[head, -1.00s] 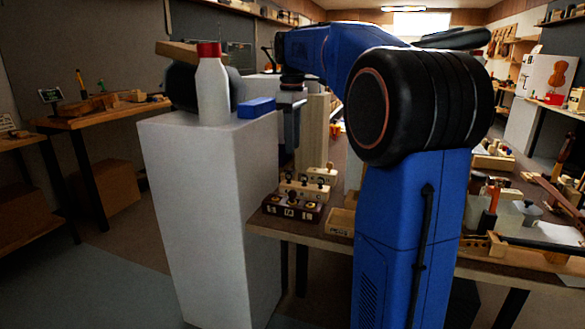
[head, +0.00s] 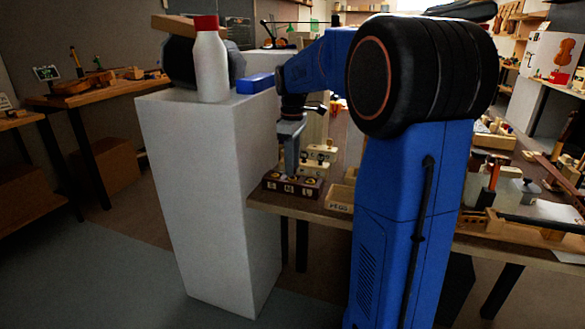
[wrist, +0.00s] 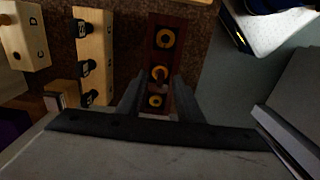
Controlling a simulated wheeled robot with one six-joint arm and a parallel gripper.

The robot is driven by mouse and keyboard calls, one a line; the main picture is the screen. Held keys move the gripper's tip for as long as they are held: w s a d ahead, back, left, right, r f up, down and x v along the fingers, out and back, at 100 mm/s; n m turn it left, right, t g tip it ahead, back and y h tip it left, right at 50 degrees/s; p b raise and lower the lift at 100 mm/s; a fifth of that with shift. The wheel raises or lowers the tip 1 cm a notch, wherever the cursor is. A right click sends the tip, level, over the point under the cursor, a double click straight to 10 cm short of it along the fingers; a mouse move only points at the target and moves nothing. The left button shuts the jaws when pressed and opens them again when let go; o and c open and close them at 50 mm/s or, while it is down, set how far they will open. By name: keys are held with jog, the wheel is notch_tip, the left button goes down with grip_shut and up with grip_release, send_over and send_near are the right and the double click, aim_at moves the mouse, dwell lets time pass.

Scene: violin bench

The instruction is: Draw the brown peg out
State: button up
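A dark red-brown block (wrist: 163,58) with brass-ringed holes lies below my gripper (wrist: 159,88) in the wrist view. My gripper's two fingers are apart, one on each side of the block's near part. Between them a small brownish knob, seemingly the brown peg (wrist: 161,84), shows near the middle ring; I cannot tell its depth or whether the fingers touch it. In the head view my gripper (head: 290,160) points down over the dark block (head: 291,187) at the bench's left end.
Pale blocks with black pegs, one (wrist: 95,55) lettered, stand left of the dark block. A white pedestal (head: 205,200) stands beside the bench, with a red-capped white bottle (head: 211,65) and blue box (head: 255,83) on top.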

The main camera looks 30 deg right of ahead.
jog(key=shift+f, duration=0.8)
grip_shut()
